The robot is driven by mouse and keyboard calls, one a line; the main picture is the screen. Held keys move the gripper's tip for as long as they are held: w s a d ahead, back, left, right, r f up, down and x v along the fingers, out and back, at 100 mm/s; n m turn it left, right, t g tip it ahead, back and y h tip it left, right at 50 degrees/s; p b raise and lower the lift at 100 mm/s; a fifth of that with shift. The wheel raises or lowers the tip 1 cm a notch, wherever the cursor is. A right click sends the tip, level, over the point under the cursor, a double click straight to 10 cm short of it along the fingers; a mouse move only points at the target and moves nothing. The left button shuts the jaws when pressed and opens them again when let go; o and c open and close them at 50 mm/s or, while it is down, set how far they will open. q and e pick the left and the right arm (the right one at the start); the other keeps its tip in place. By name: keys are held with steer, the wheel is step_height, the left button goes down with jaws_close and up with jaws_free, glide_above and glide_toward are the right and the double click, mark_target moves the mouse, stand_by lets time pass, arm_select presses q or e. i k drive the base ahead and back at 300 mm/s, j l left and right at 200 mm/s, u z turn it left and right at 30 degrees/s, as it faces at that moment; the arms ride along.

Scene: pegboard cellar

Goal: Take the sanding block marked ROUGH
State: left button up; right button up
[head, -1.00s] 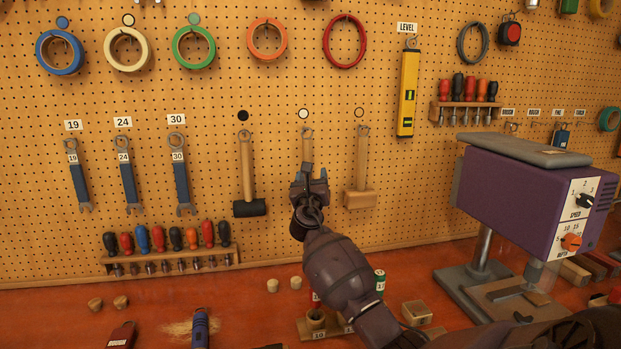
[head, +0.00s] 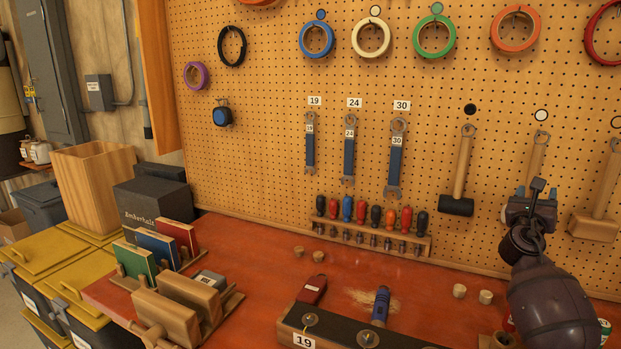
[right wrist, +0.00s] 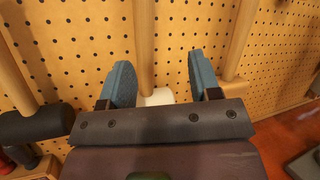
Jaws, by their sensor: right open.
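A dark red block (head: 312,290) with a small white label lies on the bench, behind the board marked 19. Its label is too small to read now; in the earlier head view it seems to read ROUGH. My right gripper (head: 533,205) is up at the pegboard, far to the right of the red block. It is open and empty, in front of the middle mallet (head: 537,160). In the right wrist view its two blue fingers (right wrist: 157,78) stand either side of that mallet's handle (right wrist: 144,45). My left gripper is not in view.
The dark board marked 19 (head: 342,329) is in front. A screwdriver rack (head: 372,236) is behind. Wooden racks (head: 187,312) with coloured boards stand at left. The bench (head: 262,278) between is clear.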

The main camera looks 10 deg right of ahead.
mark_target(316, 289)
steer(key=k+j, duration=0.2)
steer(key=j, duration=0.15)
steer(key=k+j, duration=0.25)
steer(key=j, duration=0.15)
steer(key=k+j, duration=0.2)
steer(key=j, duration=0.15)
